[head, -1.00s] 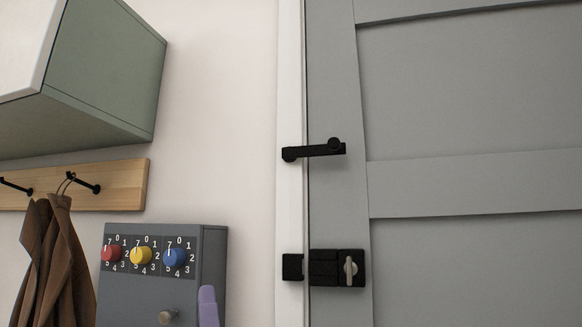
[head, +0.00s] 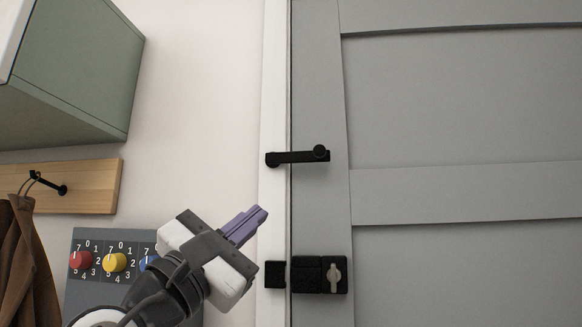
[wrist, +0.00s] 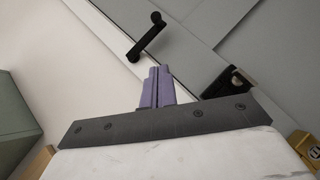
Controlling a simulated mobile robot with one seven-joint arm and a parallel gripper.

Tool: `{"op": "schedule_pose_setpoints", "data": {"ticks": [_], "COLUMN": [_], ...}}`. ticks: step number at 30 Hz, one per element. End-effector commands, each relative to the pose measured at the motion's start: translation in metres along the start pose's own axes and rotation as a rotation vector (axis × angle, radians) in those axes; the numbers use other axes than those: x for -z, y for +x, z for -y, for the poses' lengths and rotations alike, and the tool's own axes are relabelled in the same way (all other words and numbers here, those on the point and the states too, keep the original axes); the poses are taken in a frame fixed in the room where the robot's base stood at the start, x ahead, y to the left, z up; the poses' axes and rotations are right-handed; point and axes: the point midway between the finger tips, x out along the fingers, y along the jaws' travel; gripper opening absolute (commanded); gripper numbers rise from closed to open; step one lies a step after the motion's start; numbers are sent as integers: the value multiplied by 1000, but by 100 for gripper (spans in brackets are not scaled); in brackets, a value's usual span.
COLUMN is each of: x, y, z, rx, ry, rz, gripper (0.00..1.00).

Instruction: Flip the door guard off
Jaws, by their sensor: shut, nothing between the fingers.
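The door guard (head: 297,156) is a black bar with a round knob at its right end. It lies across the gap between the white door frame and the grey door (head: 450,110). It also shows in the wrist view (wrist: 146,36), above my fingertips. My gripper (head: 257,214) has purple fingers, shut and empty. In the head view it is below and left of the guard, apart from it, with the fingers pointing up and right. In the wrist view the fingers (wrist: 157,76) point toward the guard.
A black lock with a silver turn knob (head: 333,277) sits on the door below the guard. A grey box with coloured dials (head: 114,262) is partly hidden behind my arm. A wooden hook rail (head: 90,187), brown coat (head: 18,250) and green cabinet (head: 85,70) are at left.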

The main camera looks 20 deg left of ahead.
Motion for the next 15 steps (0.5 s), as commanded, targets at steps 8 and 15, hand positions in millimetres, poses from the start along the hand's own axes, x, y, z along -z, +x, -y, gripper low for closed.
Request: {"op": "schedule_pose_setpoints", "data": {"ticks": [8, 15], "x": [-1, -2], "y": [0, 15], "z": [1, -1], "rx": [5, 5], "ry": [-5, -5], "rz": [1, 1], "gripper": [0, 0]}}
